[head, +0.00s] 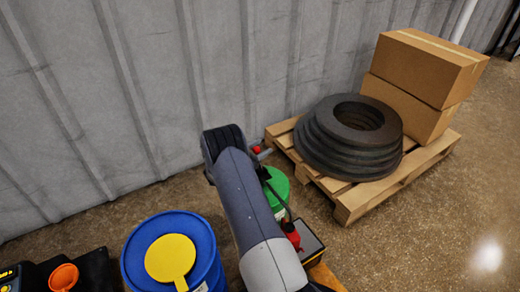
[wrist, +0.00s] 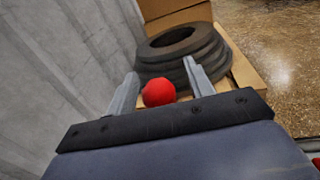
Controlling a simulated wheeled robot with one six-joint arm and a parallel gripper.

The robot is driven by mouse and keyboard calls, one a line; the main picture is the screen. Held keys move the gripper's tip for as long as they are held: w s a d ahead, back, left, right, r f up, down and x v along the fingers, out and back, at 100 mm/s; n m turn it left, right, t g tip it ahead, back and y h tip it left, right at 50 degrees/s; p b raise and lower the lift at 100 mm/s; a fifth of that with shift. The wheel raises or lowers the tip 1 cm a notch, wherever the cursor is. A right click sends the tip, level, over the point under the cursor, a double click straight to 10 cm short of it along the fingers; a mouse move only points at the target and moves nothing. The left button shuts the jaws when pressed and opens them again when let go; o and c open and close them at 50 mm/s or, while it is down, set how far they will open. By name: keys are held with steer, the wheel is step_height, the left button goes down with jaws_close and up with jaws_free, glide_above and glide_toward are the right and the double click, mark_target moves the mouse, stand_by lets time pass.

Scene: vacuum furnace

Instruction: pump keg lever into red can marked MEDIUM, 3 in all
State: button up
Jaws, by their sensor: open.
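A red ball knob (wrist: 158,93), which looks like the end of the keg lever, shows between the fingers of my gripper (wrist: 163,80) in the wrist view. The fingers are open, one on each side of it; I cannot tell whether either touches it. In the head view the red knob (head: 257,149) shows just right of my arm, whose gripper is hidden. The green keg (head: 277,190) is partly hidden behind my arm. A small red object (head: 292,235) stands near a dark box right of my arm; no MEDIUM marking is readable.
A blue drum (head: 203,238) with a yellow disc (head: 170,258) on top stands left of my arm. An orange funnel (head: 63,277) is at the lower left. A pallet (head: 350,207) with stacked dark rings (head: 322,145) and cartons (head: 425,65) stands right. A corrugated wall is behind.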

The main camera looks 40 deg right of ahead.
steer(key=shift+c, duration=0.3)
jaws_close()
